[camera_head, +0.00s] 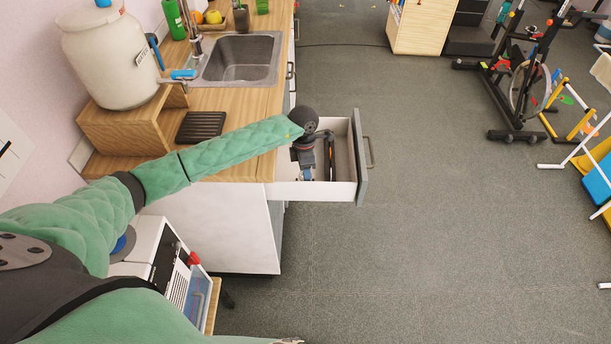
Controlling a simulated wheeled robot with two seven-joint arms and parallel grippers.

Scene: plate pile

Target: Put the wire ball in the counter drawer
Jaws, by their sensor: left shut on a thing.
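The counter drawer (362,180) is pulled out from the counter's right side, with a grey front and white walls. A dark, slim object (329,156) shows inside it. My left gripper (307,176) reaches across the counter and points down at the left part of the drawer opening. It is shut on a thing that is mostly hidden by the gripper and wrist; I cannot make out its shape. I see no wire ball clearly anywhere.
The wooden counter (240,168) holds a sink (240,60), a large white jar (110,60) on a wooden stand and a dark ribbed tray (201,126). The grey floor (450,230) right of the drawer is clear. An exercise bike (530,75) stands far right.

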